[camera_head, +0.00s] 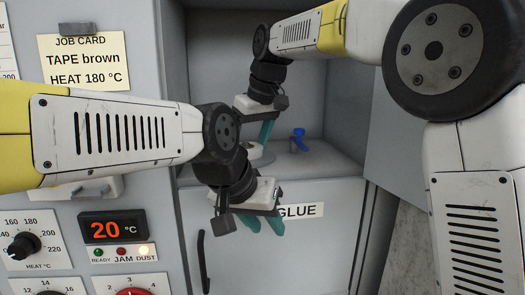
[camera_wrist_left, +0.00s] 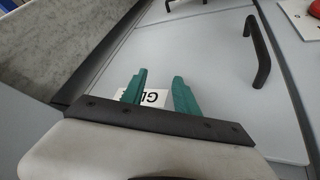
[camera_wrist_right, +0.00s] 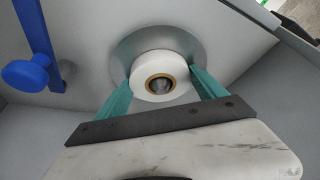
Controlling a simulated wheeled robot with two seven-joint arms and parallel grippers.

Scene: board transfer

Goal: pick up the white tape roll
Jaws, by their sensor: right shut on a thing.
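The white tape roll (camera_wrist_right: 143,72) with a brown core sits at a round grey metal disc (camera_wrist_right: 122,50) in the right wrist view. My right gripper (camera_wrist_right: 160,85) has its teal fingers on both sides of the roll, shut on it. In the head view the roll (camera_head: 255,151) shows only partly, behind my arms inside the open compartment. My left gripper (camera_head: 264,225) is in front of the grey door labelled GLUE (camera_head: 302,211). Its two teal fingers (camera_wrist_left: 158,92) are apart with nothing between them.
A blue knob or lever (camera_head: 299,140) stands right of the roll in the compartment. The GLUE door has a black handle (camera_head: 203,262). On the left are a job card (camera_head: 85,60) reading "TAPE brown, HEAT 180 °C" and a display (camera_head: 113,229) showing 20 °C.

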